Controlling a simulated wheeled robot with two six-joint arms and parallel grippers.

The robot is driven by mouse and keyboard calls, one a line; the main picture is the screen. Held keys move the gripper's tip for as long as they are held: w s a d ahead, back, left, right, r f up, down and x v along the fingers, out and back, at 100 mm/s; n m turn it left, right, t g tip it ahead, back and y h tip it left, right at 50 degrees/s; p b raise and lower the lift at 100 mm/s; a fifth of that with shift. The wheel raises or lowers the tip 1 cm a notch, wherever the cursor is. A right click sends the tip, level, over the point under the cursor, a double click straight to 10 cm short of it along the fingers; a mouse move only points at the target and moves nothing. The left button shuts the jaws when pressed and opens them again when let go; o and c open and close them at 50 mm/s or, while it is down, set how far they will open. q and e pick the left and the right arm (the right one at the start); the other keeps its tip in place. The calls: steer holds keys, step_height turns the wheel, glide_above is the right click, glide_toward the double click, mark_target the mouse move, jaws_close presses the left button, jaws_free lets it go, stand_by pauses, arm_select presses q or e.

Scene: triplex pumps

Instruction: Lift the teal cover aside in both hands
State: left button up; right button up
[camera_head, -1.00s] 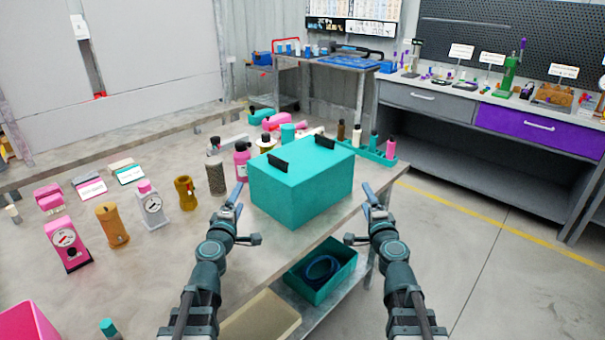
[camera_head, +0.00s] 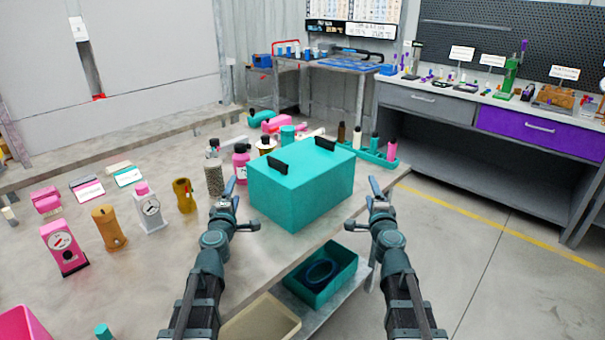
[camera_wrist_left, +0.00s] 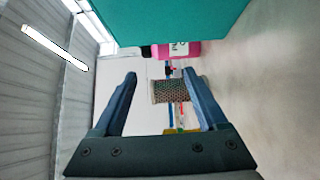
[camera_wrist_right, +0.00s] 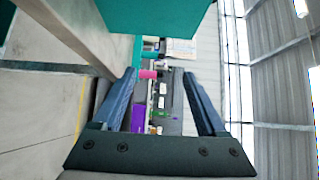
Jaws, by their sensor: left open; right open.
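The teal cover (camera_head: 300,190) is a box shape with two black handles on top, a left one (camera_head: 277,164) and a right one (camera_head: 324,143). It stands on the table near the front edge. My left gripper (camera_head: 229,189) is open and empty, just left of the cover and apart from it. My right gripper (camera_head: 377,188) is open and empty, to the right of the cover with a gap. The cover's side shows at the top of the left wrist view (camera_wrist_left: 185,20) and of the right wrist view (camera_wrist_right: 150,15). What is under the cover is hidden.
Left of the cover stand a speckled cylinder (camera_head: 214,180), a pink bottle (camera_head: 241,162) and several gauges and pump parts. Behind it on the right is a teal tray (camera_head: 378,158) with bottles. A teal bin (camera_head: 335,274) sits on the shelf below. The table's right edge is close.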

arm_select(q)
steer(key=w, duration=1)
arm_select(e)
steer(key=w, duration=1)
arm_select(q)
steer(key=shift+d, duration=0.35)
arm_select(e)
steer(key=shift+a, duration=0.35)
arm_select(q)
steer(key=shift+s+d, duration=0.1)
steer(key=shift+d, duration=0.35)
arm_select(e)
steer(key=shift+s+a, duration=0.1)
steer(key=shift+a, duration=0.35)
